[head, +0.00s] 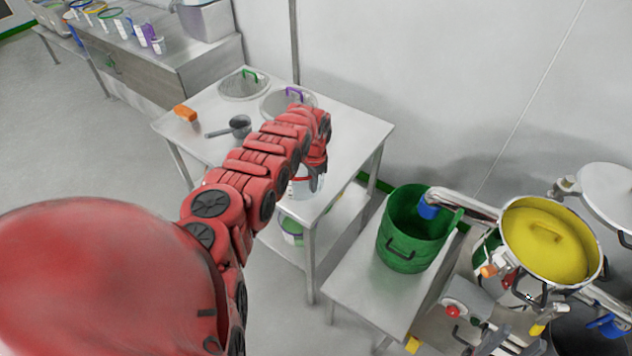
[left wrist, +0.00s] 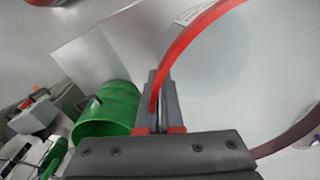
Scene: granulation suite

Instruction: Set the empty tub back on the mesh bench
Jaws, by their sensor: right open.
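A white tub with a red rim (head: 300,187) is at the front right part of the steel table, partly hidden by my left arm. My left gripper (head: 318,178) is at its right side. In the left wrist view, the fingers (left wrist: 163,105) are closed on the tub's red rim (left wrist: 190,48), and the visible inside looks pale and empty. I cannot tell whether the tub's base touches the tabletop. A steel table (head: 350,130) lies under my arm; no label shows whether it is the mesh bench. My right gripper is not in view.
Two round lids (head: 243,84), a dark scoop (head: 240,126) and an orange item (head: 185,113) lie on the table. A green bucket (head: 405,245) stands on a lower stand at right, beside machinery with a yellow-filled vessel (head: 560,260). Rimmed containers (head: 110,14) line the back-left bench.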

